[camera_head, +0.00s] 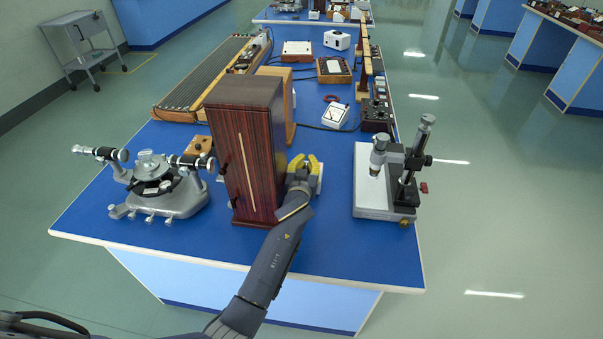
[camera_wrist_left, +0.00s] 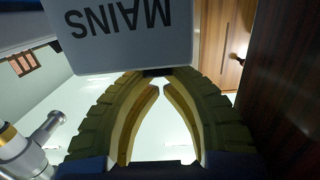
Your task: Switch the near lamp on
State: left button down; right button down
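A pale grey box marked "MAINS" (camera_wrist_left: 125,35) fills the top of the left wrist view, its lettering upside down. A small dark part, possibly a switch, shows at its edge by my fingertips. My left gripper (camera_head: 305,162) is beside the right side of a tall dark-red striped wooden cabinet (camera_head: 242,150). In the left wrist view its yellow-lined fingers (camera_wrist_left: 161,84) curve together at the tips with nothing visible held. Contact with the box cannot be told. A pale piece shows behind the gripper in the head view. I cannot identify the lamp itself. My right gripper is not in view.
A grey optical instrument (camera_head: 160,185) stands left of the cabinet, and a microscope-like stand (camera_head: 388,180) stands to the right. A small white meter (camera_head: 335,115) and dark box (camera_head: 376,115) lie beyond. The blue bench top (camera_head: 330,240) is clear at the front right.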

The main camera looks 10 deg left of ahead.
pick_arm(q)
jog(key=s+r, duration=0.1)
jog(key=s, duration=1)
jog(key=shift+d+r, duration=0.1)
jog(key=shift+w, duration=0.1)
